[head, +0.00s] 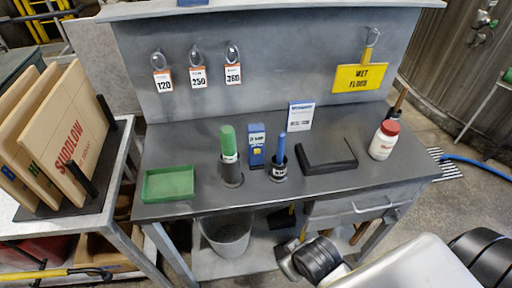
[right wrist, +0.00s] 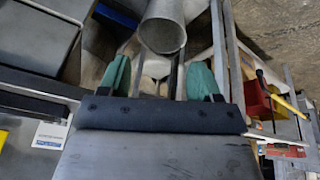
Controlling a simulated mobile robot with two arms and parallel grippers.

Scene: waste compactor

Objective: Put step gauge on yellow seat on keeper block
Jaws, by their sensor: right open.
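A blue upright block (head: 256,150) with a white label and a small yellow patch stands mid-bench. A green-handled tool (head: 228,142) stands in a dark cup to its left. A blue-handled tool (head: 282,150) stands in another dark cup to its right. A black angled piece (head: 326,160) lies further right. I cannot tell which of these is the step gauge or the keeper block. My right gripper (right wrist: 160,78) is open and empty, its green-tipped fingers apart, low in front of the bench. My left gripper is out of view.
A green tray (head: 168,185) sits at the bench's left front. A white bottle with a red cap (head: 384,140) stands at the right. A white card (head: 300,115) stands behind. A grey bucket (head: 228,236) is below. Boards (head: 75,135) stand on the left table.

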